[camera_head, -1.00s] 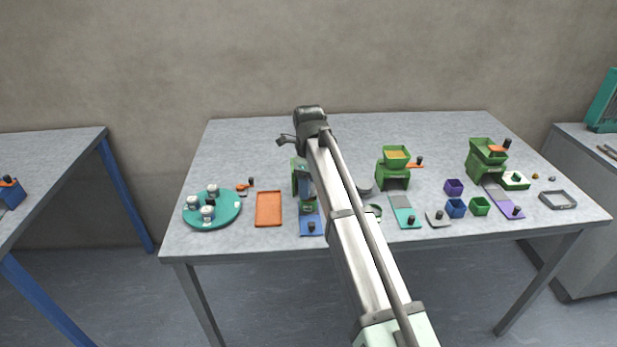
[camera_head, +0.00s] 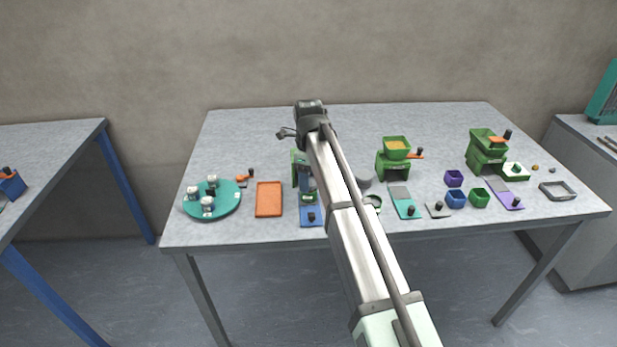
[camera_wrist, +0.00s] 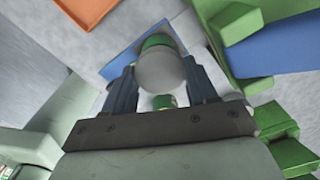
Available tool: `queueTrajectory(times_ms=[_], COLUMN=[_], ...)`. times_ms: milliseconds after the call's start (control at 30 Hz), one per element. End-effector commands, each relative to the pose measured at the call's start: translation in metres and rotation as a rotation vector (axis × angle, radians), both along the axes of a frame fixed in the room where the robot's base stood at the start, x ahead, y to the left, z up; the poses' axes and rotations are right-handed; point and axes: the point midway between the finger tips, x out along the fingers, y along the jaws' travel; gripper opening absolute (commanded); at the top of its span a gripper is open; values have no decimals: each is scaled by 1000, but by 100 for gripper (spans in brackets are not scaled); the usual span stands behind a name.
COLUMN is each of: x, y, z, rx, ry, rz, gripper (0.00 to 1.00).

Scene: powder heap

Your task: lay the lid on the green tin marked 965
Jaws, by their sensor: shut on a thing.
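My gripper (camera_wrist: 161,62) shows in the wrist view with a blue-grey finger on each side of a pale grey, round piece (camera_wrist: 160,72). It is shut on this piece; I cannot tell for certain whether it is the lid. Green shows just beyond the piece, and a small green and white part (camera_wrist: 163,101) shows between the fingers nearer the palm. In the head view my arm hides much of the middle of the table. The marking 965 is not readable.
A teal turntable (camera_head: 231,210) with several white jars and an orange tray (camera_head: 268,199) are on the left. A blue plate (camera_head: 310,222) lies beside my arm. Green machines (camera_head: 392,165) (camera_head: 487,152) and small boxes crowd the right. The back of the table is mostly clear.

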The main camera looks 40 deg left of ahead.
Motion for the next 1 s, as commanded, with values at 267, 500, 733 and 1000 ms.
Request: queueTrajectory(times_ms=[267,500,733,1000], x=[0,0,0,0], y=[0,0,0,0], z=[-2,-6,-9,-12], rx=[0,0,0,0], ry=[0,0,0,0], rz=[0,0,0,0], gripper=[28,28,28,59])
